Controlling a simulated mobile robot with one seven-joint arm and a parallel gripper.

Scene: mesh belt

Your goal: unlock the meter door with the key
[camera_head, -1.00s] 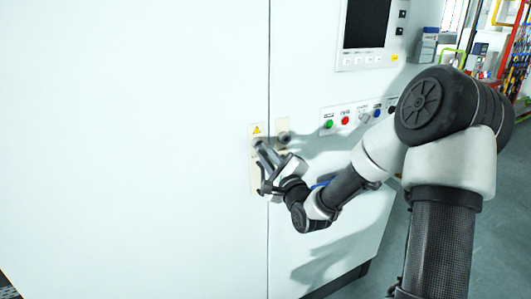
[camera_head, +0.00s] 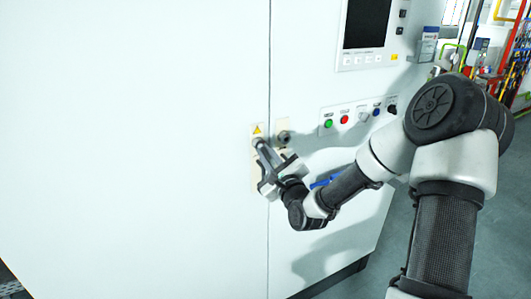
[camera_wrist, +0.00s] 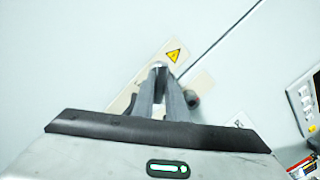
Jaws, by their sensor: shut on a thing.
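The meter door (camera_head: 140,130) is the large white left panel of a cabinet and looks closed, flush along the vertical seam. A pale lock plate (camera_head: 257,180) with a yellow warning triangle sits at its right edge. My gripper (camera_head: 260,143) is at this plate, its fingertips just below the triangle. In the wrist view, the fingers (camera_wrist: 158,72) come together beside the triangle label (camera_wrist: 173,55). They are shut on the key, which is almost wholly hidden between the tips. Whether the key is inside the lock cannot be told.
A dark round knob (camera_head: 283,138) on a pale plate sticks out just right of the seam, close to my fingers. Further right are a row of coloured buttons (camera_head: 345,119) and a dark screen (camera_head: 367,24). Open floor lies right of the cabinet.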

